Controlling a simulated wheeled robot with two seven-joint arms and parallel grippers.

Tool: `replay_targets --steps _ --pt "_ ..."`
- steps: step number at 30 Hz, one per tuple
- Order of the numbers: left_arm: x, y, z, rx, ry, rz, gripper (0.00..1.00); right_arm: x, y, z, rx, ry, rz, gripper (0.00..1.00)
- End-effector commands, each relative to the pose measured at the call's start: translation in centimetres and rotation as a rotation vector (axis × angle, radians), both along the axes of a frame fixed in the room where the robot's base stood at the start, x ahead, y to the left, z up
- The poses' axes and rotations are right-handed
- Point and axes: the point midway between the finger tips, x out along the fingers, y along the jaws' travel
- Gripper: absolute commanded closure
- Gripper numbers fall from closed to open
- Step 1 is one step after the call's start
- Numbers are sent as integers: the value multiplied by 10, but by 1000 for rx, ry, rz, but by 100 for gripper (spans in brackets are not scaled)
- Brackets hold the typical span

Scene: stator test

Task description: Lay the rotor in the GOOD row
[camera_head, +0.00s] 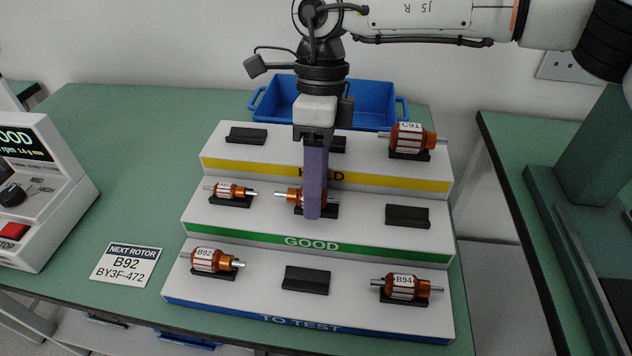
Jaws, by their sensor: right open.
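A copper rotor (291,197) lies in the middle cradle of the GOOD row (290,241), the middle step of the rack. My right gripper (313,205) points down at this rotor, its purple finger hiding part of it. It is open; whether it touches the rotor cannot be told. A second rotor (230,191) lies in the left GOOD cradle. The right GOOD cradle (407,216) is empty. Rotor B92 (211,260) and rotor B94 (405,287) lie at the ends of the TO TEST row. My left gripper is not in view.
The middle TO TEST cradle (306,280) is empty. On the HOLD row, rotor C91 (408,136) sits right; the left cradle (246,135) is empty. A blue bin (375,100) stands behind.

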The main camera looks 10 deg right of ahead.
Motion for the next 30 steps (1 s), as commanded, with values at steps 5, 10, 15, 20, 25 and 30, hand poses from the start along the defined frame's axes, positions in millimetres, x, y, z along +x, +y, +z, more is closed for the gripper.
replay_targets --steps 5,10,15,20,25,30 --pt "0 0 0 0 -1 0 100 0 0 -1 -1 -1 0 50" --pt "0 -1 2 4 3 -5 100 2 0 5 0 -2 -1 50" --pt "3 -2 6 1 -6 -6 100 11 -3 38 2 -6 -2 50" --pt "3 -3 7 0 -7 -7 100 18 -7 69 1 -5 -3 50" --pt "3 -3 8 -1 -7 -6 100 23 -9 92 0 -2 0 50" --pt "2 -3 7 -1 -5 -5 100 24 -10 100 0 -1 0 50"
